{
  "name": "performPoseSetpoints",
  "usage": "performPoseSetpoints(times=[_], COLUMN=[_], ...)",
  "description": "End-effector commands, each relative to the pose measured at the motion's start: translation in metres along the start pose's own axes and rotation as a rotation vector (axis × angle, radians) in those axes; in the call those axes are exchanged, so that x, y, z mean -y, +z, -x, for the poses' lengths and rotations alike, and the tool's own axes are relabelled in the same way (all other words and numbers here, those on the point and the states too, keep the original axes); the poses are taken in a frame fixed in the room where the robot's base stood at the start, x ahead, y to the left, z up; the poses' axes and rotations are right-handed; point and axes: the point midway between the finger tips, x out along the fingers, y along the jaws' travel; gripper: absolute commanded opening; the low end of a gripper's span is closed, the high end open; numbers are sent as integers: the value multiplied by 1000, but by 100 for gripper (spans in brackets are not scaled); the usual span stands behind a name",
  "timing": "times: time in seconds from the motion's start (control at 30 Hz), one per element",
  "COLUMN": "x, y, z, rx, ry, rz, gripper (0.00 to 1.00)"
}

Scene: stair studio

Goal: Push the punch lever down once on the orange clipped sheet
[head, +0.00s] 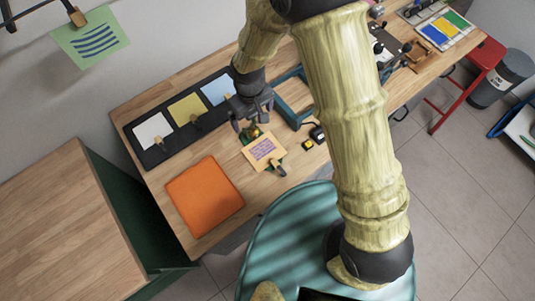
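A pale orange sheet (263,150) with purple lines lies on the wooden table, with a dark clip (279,168) at its lower right edge. A small punch with yellow-green and brassy parts (254,132) sits at the sheet's upper edge; its lever is too small to make out clearly. My gripper (251,117) is right above the punch, pointing down. Its dark fingers look spread apart, with nothing seen held between them. Whether it touches the punch I cannot tell. The gripper hides part of the punch.
A bright orange folder (205,196) lies to the lower left. A black board (155,156) with white, yellow and blue sheets lies behind. A teal frame (291,120) and a small yellow-and-black item (308,144) are to the right.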

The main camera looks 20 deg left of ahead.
Motion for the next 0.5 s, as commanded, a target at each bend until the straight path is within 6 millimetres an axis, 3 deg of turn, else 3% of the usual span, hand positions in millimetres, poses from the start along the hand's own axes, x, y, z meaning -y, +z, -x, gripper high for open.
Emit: performPoseSetpoints(times=[0.03, 0.3, 0.5], x=[0, 0, 0], y=[0, 0, 0], z=[0, 0, 0], rx=[0, 0, 0], ry=[0, 0, 0], rz=[0, 0, 0], gripper=[84, 31, 29])
